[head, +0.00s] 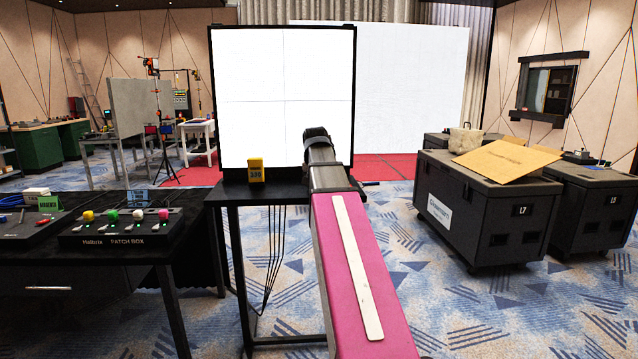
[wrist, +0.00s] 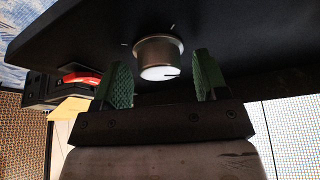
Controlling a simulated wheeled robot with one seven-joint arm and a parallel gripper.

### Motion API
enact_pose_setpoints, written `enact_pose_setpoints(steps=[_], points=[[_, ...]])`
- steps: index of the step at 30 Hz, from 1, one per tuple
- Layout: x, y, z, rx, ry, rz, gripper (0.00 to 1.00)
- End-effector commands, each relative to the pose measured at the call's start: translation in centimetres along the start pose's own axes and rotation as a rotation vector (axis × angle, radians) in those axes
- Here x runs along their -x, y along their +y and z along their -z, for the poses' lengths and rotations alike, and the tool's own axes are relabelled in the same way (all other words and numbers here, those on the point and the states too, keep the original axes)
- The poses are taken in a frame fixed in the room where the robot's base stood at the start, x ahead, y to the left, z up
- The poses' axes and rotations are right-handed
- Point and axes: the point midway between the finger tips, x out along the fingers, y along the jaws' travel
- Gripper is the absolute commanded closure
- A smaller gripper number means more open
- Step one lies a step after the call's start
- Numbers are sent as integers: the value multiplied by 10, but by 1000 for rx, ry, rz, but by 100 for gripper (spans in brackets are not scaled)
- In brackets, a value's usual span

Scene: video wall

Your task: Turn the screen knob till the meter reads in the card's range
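In the wrist view a round silver knob (wrist: 158,57) with a pale face and a short dark pointer line sits on a dark panel (wrist: 245,40), with small pale marks around it. My gripper (wrist: 161,66) is open; its two green ridged fingers stand either side of the knob, with a visible gap on each side. In the head view the large white screen (head: 275,120) has thin crossing lines. A small yellow meter (head: 256,170) stands below it; its dark display shows digits too small to read surely. My arm hides the gripper and knob there. I cannot make out a range card.
A patch box (head: 120,228) with coloured knobs and a green label card (head: 48,203) lie on the black table at left. Black wheeled cases (head: 480,212) stand at right. A red handle (wrist: 82,77) shows left of the knob in the wrist view.

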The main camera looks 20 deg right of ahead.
Motion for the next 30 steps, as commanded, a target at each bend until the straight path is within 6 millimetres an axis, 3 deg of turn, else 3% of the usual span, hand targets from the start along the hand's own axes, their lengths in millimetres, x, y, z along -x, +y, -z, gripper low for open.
enact_pose_setpoints(steps=[8, 21, 30], points=[[11, 0, 0, 0, 2, 0, 33], [80, 0, 0, 0, 2, 0, 33], [106, 0, 0, 0, 1, 0, 33]])
